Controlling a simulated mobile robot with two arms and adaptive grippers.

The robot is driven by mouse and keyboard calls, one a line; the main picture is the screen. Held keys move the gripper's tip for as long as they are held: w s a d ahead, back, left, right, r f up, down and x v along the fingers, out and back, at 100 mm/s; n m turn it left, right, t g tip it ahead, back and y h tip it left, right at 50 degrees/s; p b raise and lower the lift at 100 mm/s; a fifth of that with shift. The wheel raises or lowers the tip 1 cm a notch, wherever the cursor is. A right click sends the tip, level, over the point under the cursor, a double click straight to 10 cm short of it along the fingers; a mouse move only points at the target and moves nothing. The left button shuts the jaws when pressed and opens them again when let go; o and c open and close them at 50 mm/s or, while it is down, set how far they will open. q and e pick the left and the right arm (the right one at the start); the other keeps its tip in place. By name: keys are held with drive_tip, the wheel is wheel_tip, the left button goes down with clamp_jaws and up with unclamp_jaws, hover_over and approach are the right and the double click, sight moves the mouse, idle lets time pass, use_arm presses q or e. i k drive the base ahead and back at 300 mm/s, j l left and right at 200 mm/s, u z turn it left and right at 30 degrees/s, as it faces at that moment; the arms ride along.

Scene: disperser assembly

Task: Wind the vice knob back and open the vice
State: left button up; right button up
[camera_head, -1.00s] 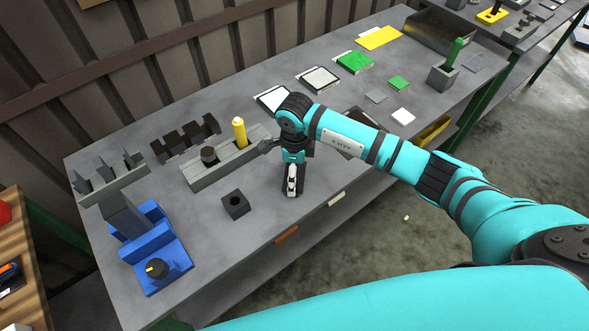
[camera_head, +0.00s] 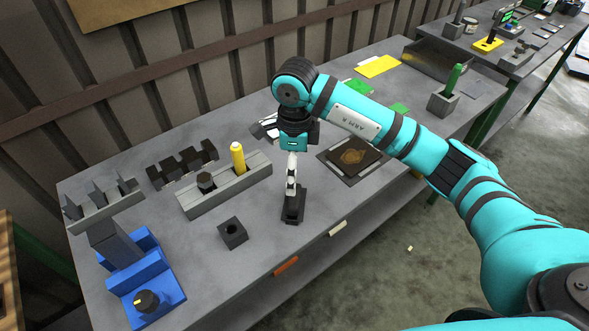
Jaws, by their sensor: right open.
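The blue vice (camera_head: 142,268) stands at the table's front left, with a dark grey block-shaped part (camera_head: 113,240) at its back. Its black knob (camera_head: 148,301) with a yellow mark is at the near end. The jaw gap is too small to judge. My right gripper (camera_head: 291,157) points down over the middle of the table, well to the right of the vice and apart from the knob. It is open; its fingers are hard to make out. A white upright tool (camera_head: 291,176) shows just below it, over a dark stand (camera_head: 294,209). My left gripper is out of view.
A dark cube with a hole (camera_head: 233,232) sits between the vice and my right gripper. Behind are a grey rail (camera_head: 227,184) with a yellow cylinder (camera_head: 238,157), a black rack (camera_head: 184,164) and a grey finned rack (camera_head: 104,200). Bare tabletop lies right of the vice.

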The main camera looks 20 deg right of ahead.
sight(145, 301)
drive_tip(key=u, duration=0.95)
drive_tip(key=k+l+u, duration=0.15)
drive_tip(key=u, duration=0.3)
drive_tip(key=k+l+u, duration=0.1)
drive_tip(key=k+u, duration=0.3)
drive_tip(key=i, duration=0.1)
